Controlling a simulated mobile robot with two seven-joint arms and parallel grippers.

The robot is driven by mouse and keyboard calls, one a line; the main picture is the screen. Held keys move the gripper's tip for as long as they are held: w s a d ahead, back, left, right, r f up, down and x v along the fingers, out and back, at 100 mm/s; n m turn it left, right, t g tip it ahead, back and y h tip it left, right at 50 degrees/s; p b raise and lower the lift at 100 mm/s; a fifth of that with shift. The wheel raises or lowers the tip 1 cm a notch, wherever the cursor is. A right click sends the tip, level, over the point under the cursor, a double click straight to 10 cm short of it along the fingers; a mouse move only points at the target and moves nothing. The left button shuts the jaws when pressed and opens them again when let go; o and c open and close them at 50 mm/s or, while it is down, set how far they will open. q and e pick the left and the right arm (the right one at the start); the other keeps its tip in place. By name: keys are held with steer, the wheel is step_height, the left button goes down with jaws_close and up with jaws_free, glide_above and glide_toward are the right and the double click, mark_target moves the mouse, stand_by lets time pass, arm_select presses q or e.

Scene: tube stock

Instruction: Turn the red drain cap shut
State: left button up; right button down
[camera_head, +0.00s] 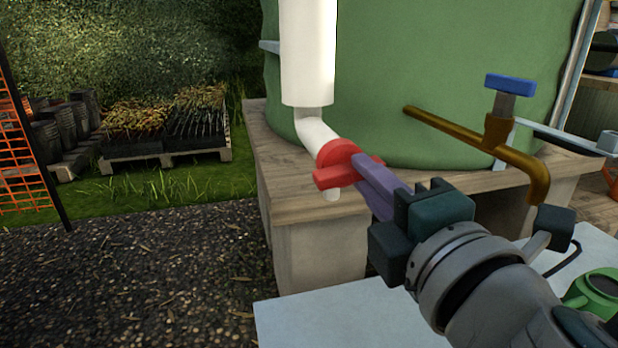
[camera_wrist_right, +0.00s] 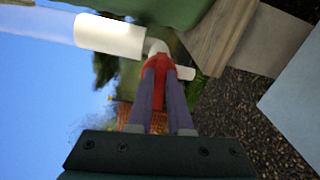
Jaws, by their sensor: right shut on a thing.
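The red drain cap (camera_head: 337,165) sits on the lower end of a white downpipe (camera_head: 308,60), in front of the green water tank. In the head view my right gripper (camera_head: 352,172) reaches it from the lower right, its purple fingers shut on the cap's grip. In the right wrist view the red cap (camera_wrist_right: 158,63) lies between the two purple finger tips (camera_wrist_right: 157,80). The fingers hide part of the cap's face. How far the cap is turned cannot be told. My left gripper is not in view.
The green tank (camera_head: 420,80) stands on a wooden platform (camera_head: 290,208). A brass tap (camera_head: 500,145) with a blue handle juts out right of the cap, near my right arm. A pale tabletop (camera_head: 310,320) with a green watering can (camera_head: 597,293) lies below. Gravel is clear at the left.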

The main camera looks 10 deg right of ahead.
steer(key=shift+f+m, duration=0.1)
steer(key=shift+m, duration=0.6)
steer(key=c, duration=0.8)
jaws_free()
steer(key=shift+c, duration=0.2)
steer(key=s+b, duration=0.1)
steer(key=s, duration=0.9)
steer(key=shift+d, duration=0.15)
